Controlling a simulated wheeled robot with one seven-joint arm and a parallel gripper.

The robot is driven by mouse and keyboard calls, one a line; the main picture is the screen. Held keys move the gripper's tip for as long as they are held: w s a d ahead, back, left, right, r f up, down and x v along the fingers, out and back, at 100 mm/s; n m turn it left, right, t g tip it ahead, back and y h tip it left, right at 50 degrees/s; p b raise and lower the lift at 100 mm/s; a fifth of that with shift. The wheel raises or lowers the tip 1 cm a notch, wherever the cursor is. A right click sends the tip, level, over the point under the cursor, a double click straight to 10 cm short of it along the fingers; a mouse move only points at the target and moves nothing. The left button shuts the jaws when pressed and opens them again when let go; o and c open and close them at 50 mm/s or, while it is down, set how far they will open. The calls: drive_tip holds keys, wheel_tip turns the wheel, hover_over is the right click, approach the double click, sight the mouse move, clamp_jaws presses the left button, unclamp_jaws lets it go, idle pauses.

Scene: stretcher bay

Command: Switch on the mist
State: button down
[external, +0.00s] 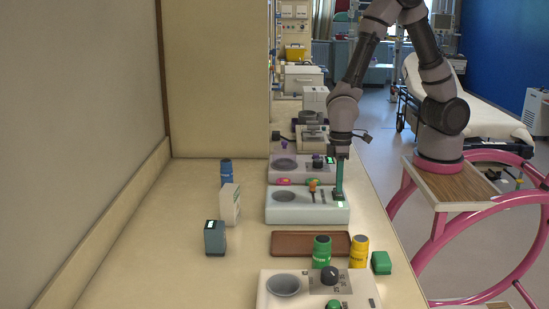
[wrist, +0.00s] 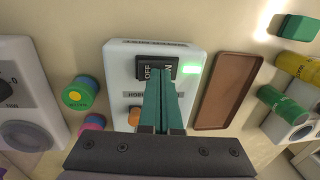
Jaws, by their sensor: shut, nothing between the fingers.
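A pale box-shaped device (external: 300,210) stands on the counter, and it fills the middle of the wrist view (wrist: 118,70). It has a black rocker switch (wrist: 143,66) marked OFF on the left and ON on the right. A small green light (wrist: 191,70) glows beside the ON side; it also shows in the external view (external: 340,204). My gripper (external: 339,193) points down at the switch end. Its teal fingers (wrist: 162,72) are shut and empty, their tips overlapping the switch's lower edge. I cannot tell whether they touch it. The fingers partly hide the device's label.
A brown tray (external: 290,243) lies nearer the camera. Beside it stand a green bottle (external: 321,252), a yellow bottle (external: 359,250) and a green box (external: 381,263). Similar devices stand in front (external: 264,290) and behind (external: 300,174). The counter's left side is mostly clear.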

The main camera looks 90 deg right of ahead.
sight(339, 196)
drive_tip(key=shift+r, duration=0.15)
wheel_tip(339, 196, up, 14)
drive_tip(key=a, duration=0.2)
drive_tip(key=shift+f, duration=0.2)
drive_tip(key=shift+a, duration=0.1)
drive_tip(key=s+d+r+m+t, duration=0.2)
drive_tip(key=s+d+r, duration=0.4)
drive_tip(key=r, duration=0.3)
drive_tip(key=s+d+r+m+t, duration=0.2)
drive_tip(key=s+d+r+t, duration=0.3)
drive_tip(key=d+r, duration=0.3)
drive_tip(key=shift+s+r+y, duration=0.3)
drive_tip(key=shift+s+r, duration=0.2)
drive_tip(key=shift+s, duration=0.2)
drive_tip(key=shift+a, duration=0.1)
idle(1.7)
